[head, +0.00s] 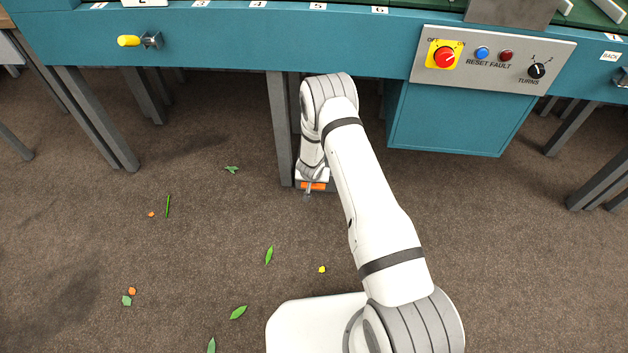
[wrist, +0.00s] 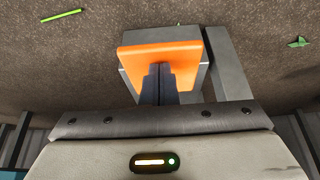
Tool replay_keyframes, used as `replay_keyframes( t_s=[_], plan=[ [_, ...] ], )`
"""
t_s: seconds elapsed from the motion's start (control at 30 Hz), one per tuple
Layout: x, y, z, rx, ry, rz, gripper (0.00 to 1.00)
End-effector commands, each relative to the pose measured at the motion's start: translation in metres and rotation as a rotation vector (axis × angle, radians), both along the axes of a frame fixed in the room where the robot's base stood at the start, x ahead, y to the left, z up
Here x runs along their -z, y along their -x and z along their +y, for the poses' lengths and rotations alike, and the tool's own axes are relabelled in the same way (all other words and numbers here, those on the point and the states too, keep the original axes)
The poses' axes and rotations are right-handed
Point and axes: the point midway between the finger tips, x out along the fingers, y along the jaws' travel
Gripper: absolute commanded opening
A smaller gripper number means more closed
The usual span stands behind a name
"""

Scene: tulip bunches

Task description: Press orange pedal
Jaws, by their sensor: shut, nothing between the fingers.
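The orange pedal (head: 313,186) is near the floor beside a grey leg of the teal machine, partly hidden by my arm in the head view. In the wrist view the orange pedal (wrist: 183,58) fills the upper middle, set in a grey housing. My gripper (wrist: 158,68) is shut and empty, its dark fingertips over the front part of the pedal face. I cannot tell whether the tips touch it or how far the pedal is pushed down. In the head view my gripper (head: 308,189) is small and low at the pedal.
The teal machine (head: 220,42) spans the top, with a control panel (head: 492,62) at right and a yellow-ended handle (head: 130,41) at left. A grey leg (head: 281,130) stands close left of my wrist. Leaves and petals lie scattered on the brown floor, otherwise open at left.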

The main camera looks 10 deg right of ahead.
Motion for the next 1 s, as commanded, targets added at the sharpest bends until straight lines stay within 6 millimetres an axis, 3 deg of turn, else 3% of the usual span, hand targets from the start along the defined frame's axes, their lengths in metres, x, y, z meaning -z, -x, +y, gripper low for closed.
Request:
replay_keyframes(
  t_s=[0.03, 0.2, 0.4, 0.6, 1.0],
  plan=[
    [-0.017, 0.005, 0.001, -0.001, 0.000, 0.002, 0.00],
    [-0.049, 0.028, 0.006, -0.002, 0.000, 0.002, 0.00],
    [-0.077, 0.047, 0.010, 0.000, 0.001, 0.000, 0.00],
    [-0.087, 0.054, 0.012, 0.001, 0.001, -0.001, 0.00],
    [-0.087, 0.054, 0.011, 0.002, 0.001, -0.002, 0.00]
  ],
)
